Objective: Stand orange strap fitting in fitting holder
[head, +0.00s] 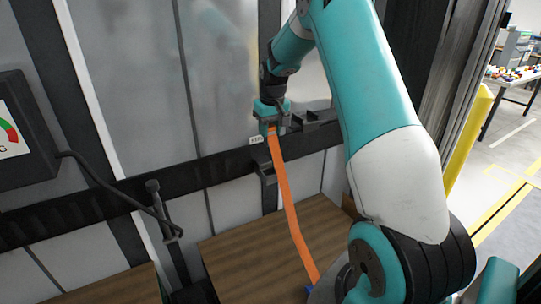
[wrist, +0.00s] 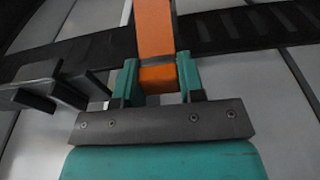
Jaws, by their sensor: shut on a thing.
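The orange strap fitting is the orange end piece (wrist: 158,78) between the two teal fingers of my gripper (wrist: 158,84) in the wrist view. In the head view my gripper (head: 271,128) is shut on it in front of the black wall rail. The orange strap (head: 290,215) hangs from the fitting down to the lower right. A black bracket (head: 314,118) sticks out of the rail just right of my gripper; it looks like the dark bracket (wrist: 45,85) at left in the wrist view. I cannot tell for sure that it is the fitting holder.
Another black bracket (head: 266,168) sits on the rail below my gripper. Wooden-topped boxes (head: 245,250) stand below. A dark box with a gauge (head: 14,130) and a cable is on the left. A yellow post (head: 470,135) and open floor lie to the right.

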